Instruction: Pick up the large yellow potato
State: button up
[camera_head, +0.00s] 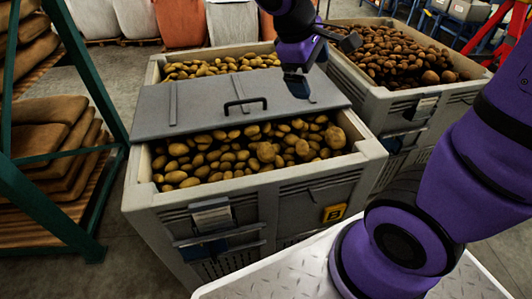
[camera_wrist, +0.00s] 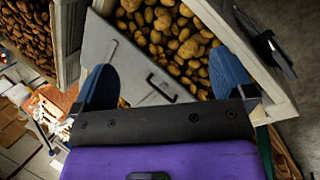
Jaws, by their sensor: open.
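Many yellow-brown potatoes fill the open front part of a grey bin (camera_head: 372,150). A large yellow potato (camera_head: 335,137) lies at the right end of the heap, and another big one (camera_head: 266,152) lies near the middle; I cannot tell which is the task's. Potatoes also show in the wrist view, with a bigger one (camera_wrist: 188,48) among them. My gripper (camera_head: 300,84) is open and empty above the right part of the bin's grey lid. In the wrist view its two blue fingers stand wide apart (camera_wrist: 162,62), with the lid and potatoes beyond.
The grey lid (camera_head: 200,98) with a black handle (camera_head: 245,104) covers the bin's middle; potatoes show behind it too. A second bin (camera_head: 400,98) of browner potatoes stands to the right. A green rack (camera_head: 100,90) with sacks stands left. A yellow tag (camera_head: 334,213) marks the bin's front.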

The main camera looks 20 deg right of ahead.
jog(key=w+a+f+n+h, duration=0.2)
jog(key=w+f+n+h, duration=0.15)
jog(key=f, duration=0.25)
jog(key=w+a+f+n+h, duration=0.2)
jog(key=w+a+f+n, duration=0.15)
jog(key=w+f, duration=0.2)
jog(key=n+t+h, duration=0.3)
jog(key=n+t, duration=0.1)
jog(key=n, duration=0.4)
send_near(261, 152)
jog(key=x, duration=0.4)
jog(key=shift+d+r, duration=0.25)
jog(key=shift+d, duration=0.2)
jog(key=shift+d+f, duration=0.1)
jog(key=shift+f, duration=0.25)
jog(key=shift+y, duration=0.25)
jog(key=shift+x, duration=3.55)
jog(key=shift+w+r, duration=0.1)
jog(key=c, duration=0.9)
